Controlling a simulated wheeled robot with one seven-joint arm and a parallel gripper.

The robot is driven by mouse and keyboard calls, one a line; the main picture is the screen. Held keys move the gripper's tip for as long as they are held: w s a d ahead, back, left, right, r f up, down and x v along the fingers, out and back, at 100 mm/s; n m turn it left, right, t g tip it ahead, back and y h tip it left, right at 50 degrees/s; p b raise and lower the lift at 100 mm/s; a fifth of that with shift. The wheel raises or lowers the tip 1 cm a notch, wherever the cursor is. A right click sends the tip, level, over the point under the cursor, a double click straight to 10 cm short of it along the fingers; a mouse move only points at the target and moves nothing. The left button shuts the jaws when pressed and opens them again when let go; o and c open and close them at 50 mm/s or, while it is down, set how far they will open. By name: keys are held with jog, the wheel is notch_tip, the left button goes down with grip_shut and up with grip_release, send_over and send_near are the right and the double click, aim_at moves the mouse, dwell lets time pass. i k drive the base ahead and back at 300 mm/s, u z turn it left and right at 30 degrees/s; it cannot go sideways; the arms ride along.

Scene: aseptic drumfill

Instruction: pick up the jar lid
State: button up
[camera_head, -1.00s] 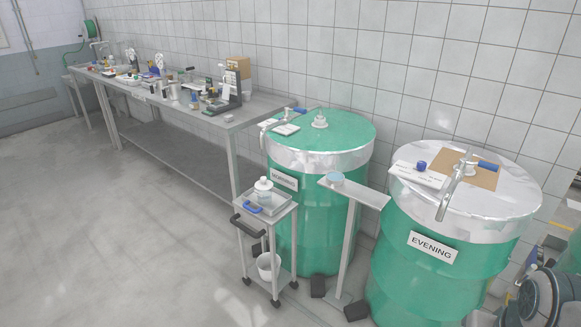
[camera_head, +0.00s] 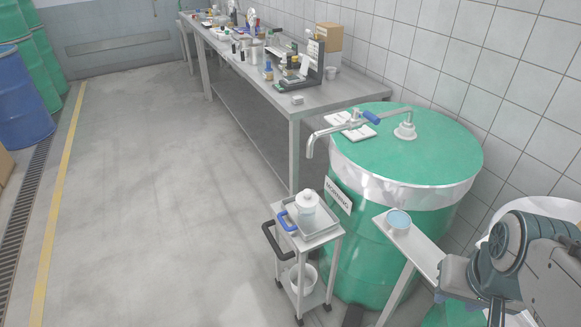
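A white jar (camera_head: 307,211) with a white lid (camera_head: 308,195) on top stands upright in a metal tray (camera_head: 322,231) on the small trolley. A round, pale blue-topped piece (camera_head: 399,220) rests on a narrow stand shelf (camera_head: 424,252) to the right; I cannot tell if it is a lid or a shallow dish. Part of my arm shows at the lower right, over the right end of that shelf in the picture. I cannot make out my gripper's fingers there or whether they are open. My arm is apart from the jar and its lid.
The green MORNING drum (camera_head: 385,240) stands behind the trolley (camera_head: 336,250), with a metal tap (camera_head: 330,128) over its rim. A white bucket (camera_head: 304,277) sits on the trolley's lower shelf. A long bench (camera_head: 345,95) holds equipment. The floor (camera_head: 170,190) left of the trolley is clear.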

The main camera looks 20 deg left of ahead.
aim_at(307, 198)
jog(key=u, duration=0.8)
jog(key=i, duration=0.8)
jog(key=u, duration=1.15)
jog(key=i, duration=0.3)
jog(key=u, duration=0.25)
